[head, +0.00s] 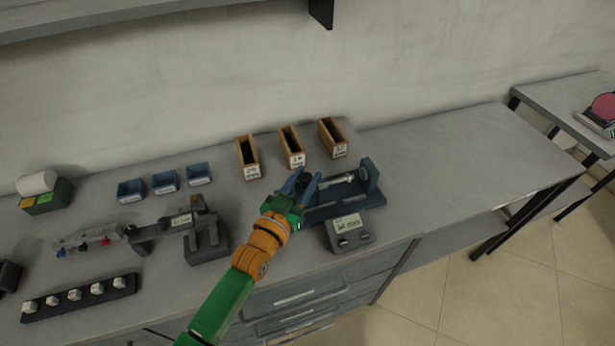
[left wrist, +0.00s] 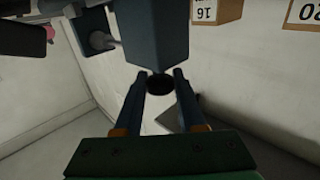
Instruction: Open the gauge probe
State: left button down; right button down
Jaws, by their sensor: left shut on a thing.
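The gauge is a dark blue frame (head: 371,178) on the bench, with a silver probe rod (head: 342,181) between its two ends. A grey display box (head: 350,232) with a pale screen stands in front of it. My left gripper (head: 298,187) is at the gauge's left end, partly covering it. In the left wrist view my left gripper (left wrist: 165,84) has its fingers on either side of a dark round knob (left wrist: 160,83), shut on it. The knob sits by the blue end block (left wrist: 158,40). The rod also shows there (left wrist: 103,40). My right gripper is not in view.
Wooden labelled bins (head: 291,146) stand behind the gauge, and small blue bins (head: 166,182) to their left. A caliper-like tool (head: 180,221) on a dark stand and a strip with several pale nuts (head: 75,295) are at left. The bench right of the gauge is clear.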

pick_arm(q)
jog(key=shift+s+a, duration=0.25)
jog(key=shift+a, duration=0.4)
jog(key=c, duration=0.9)
grip_release()
jog(key=shift+d, duration=0.25)
jog(key=o, duration=0.4)
jog(key=shift+w+d, duration=0.15)
jog(key=shift+d, duration=0.05)
jog(key=shift+c, duration=0.2)
jog(key=shift+w+f, duration=0.15)
jog(key=shift+s+a, duration=0.2)
jog(key=v, duration=0.6)
jog(key=shift+s+a, duration=0.15)
jog(key=shift+s, duration=0.25)
jog(key=shift+w, duration=0.1)
